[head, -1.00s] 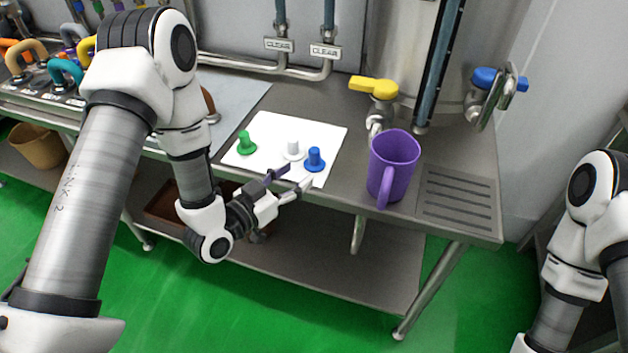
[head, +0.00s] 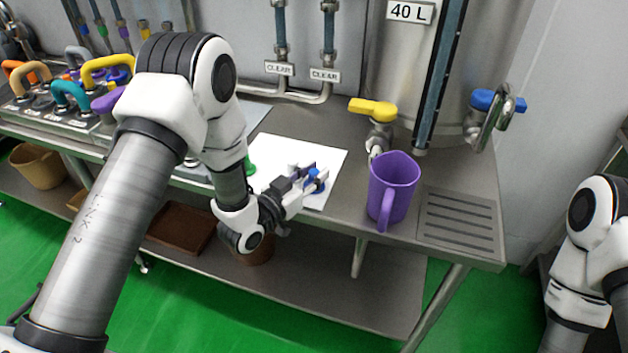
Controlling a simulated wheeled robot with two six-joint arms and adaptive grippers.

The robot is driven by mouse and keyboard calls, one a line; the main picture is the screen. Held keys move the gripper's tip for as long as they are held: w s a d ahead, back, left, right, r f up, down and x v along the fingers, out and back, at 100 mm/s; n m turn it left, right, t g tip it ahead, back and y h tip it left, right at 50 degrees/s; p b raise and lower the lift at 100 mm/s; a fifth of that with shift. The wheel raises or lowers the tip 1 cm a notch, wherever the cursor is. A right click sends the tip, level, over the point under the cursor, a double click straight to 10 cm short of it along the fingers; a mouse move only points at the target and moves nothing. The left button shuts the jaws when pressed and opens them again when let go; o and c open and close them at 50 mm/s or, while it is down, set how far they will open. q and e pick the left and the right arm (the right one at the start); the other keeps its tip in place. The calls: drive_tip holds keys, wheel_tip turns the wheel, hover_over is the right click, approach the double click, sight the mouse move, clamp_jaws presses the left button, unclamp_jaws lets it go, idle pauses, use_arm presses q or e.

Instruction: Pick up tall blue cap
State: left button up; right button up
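The tall blue cap (head: 315,174) stands on the white mat (head: 325,156), left of the purple mug. My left gripper (head: 317,178) has reached it from the lower left, with its fingers at the cap and partly covering it. I cannot tell whether the fingers press on the cap or stand open around it. A white cap (head: 293,169) is mostly hidden behind the gripper. A green cap (head: 250,167) shows partly beside my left arm. My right gripper is not in view; only part of my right arm shows at the right edge.
The purple mug (head: 393,190) stands close to the right of the mat, below the yellow-handled tap (head: 373,110). A slotted drain (head: 457,220) lies right of the mug. Coloured handles (head: 70,95) stand at the left. The table's front edge runs just below the mat.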

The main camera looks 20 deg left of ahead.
use_arm(q)
clamp_jaws()
